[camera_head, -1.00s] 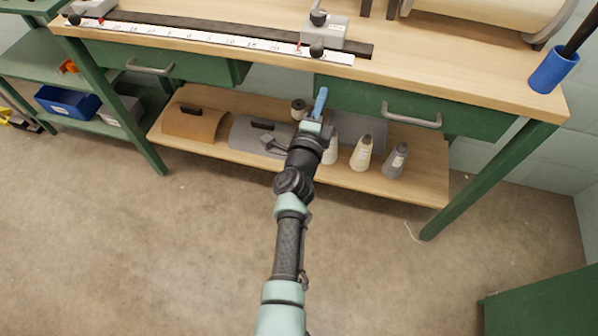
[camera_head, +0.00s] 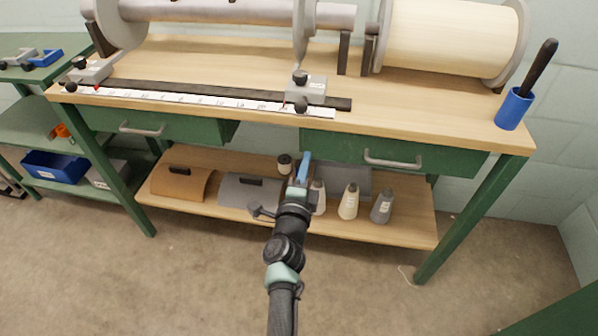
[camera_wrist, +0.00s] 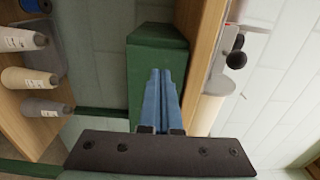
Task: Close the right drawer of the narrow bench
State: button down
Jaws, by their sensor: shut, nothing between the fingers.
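The narrow bench (camera_head: 430,117) has a wooden top with two green drawers under it. The right drawer (camera_head: 340,148) has a grey bar handle (camera_head: 393,162). Its front lies close under the benchtop edge; how far it stands out is hard to judge. My gripper (camera_head: 304,163) has its blue fingers shut and empty. From the head it overlaps the left end of the right drawer, left of the handle. In the wrist view the fingers (camera_wrist: 163,80) lie before a green drawer box (camera_wrist: 157,38). Contact cannot be told, and the handle is out of sight there.
The left drawer (camera_head: 180,128) is beside it. Below, a wooden shelf (camera_head: 415,225) holds cones, a spool (camera_head: 285,164) and boxes. A ruler with clamps, a large roll (camera_head: 450,40) and a blue cup (camera_head: 513,108) stand on top. The floor in front is clear.

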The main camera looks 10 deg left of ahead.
jog(key=s+p, duration=0.4)
jog(key=s, duration=0.6)
notch_tip(320, 180, up, 34)
jog(key=w+a+n+t+y, duration=0.1)
jog(key=w+n+t+y, duration=0.3)
jog(key=n, duration=0.6)
jog(key=s+d+r+n+t+h, duration=0.2)
jog(key=s+d+r+n+t, duration=0.15)
jog(key=s+r, duration=0.8)
jog(key=s+d+r+n+t+h, duration=0.2)
jog(key=s+d+r+n, duration=0.45)
jog(key=r, duration=0.75)
notch_tip(320, 180, up, 24)
jog(key=s+a+m+p, duration=0.1)
jog(key=m+p, duration=0.1)
jog(key=p, duration=2.1)
jog(key=shift+f, duration=0.25)
jog(key=shift+s, duration=0.1)
